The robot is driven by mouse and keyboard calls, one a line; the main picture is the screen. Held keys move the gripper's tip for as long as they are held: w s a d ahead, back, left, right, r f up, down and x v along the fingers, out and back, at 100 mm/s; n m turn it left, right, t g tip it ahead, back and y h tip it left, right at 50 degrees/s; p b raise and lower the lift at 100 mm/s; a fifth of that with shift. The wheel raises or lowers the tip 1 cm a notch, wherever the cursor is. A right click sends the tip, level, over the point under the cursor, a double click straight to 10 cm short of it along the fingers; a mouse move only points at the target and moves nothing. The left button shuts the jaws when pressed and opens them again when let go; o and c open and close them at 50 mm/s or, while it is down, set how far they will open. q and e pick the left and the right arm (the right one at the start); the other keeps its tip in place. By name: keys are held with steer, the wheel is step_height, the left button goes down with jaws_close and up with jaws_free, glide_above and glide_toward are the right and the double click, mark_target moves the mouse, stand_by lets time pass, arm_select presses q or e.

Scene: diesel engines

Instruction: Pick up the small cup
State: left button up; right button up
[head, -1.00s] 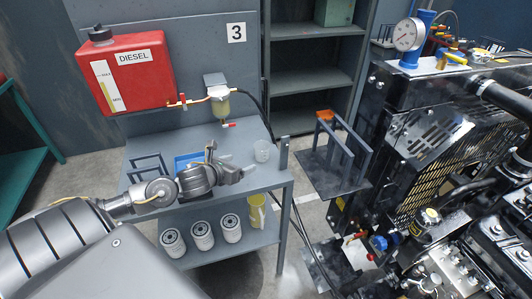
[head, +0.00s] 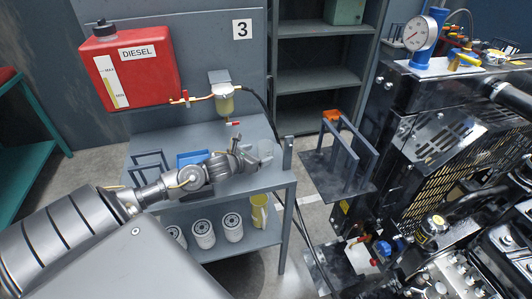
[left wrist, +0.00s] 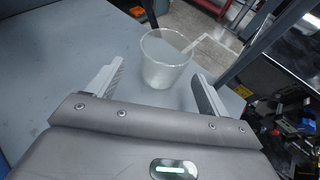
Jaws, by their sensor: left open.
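The small cup (left wrist: 165,60) is clear and see-through and stands upright on the grey bench. In the left wrist view it sits ahead of my left gripper (left wrist: 155,85), whose two fingers are apart on either side of the cup's near part. In the head view the small cup (head: 265,154) is at the right end of the bench top, just beyond the left gripper (head: 250,158). The left gripper is open and empty. I cannot tell whether a finger touches the cup. My right gripper is not in view.
The grey bench (head: 160,206) carries a blue tray (head: 192,158) and dark frames. A post (head: 288,154) stands at its right edge, close to the cup. A red diesel tank (head: 130,65) and a fuel filter (head: 223,100) hang above. White filters (head: 203,233) and a yellow jug (head: 259,210) are below.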

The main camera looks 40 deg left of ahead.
mark_target(260, 153)
arm_select(q)
steer(key=p+x, duration=0.1)
steer(key=x, duration=0.3)
steer(key=shift+d+r, duration=0.1)
steer(key=shift+r, duration=0.05)
steer(key=shift+w+f, duration=0.25)
steer(key=shift+w, duration=0.25)
steer(key=c, duration=1)
steer(key=shift+c, duration=0.3)
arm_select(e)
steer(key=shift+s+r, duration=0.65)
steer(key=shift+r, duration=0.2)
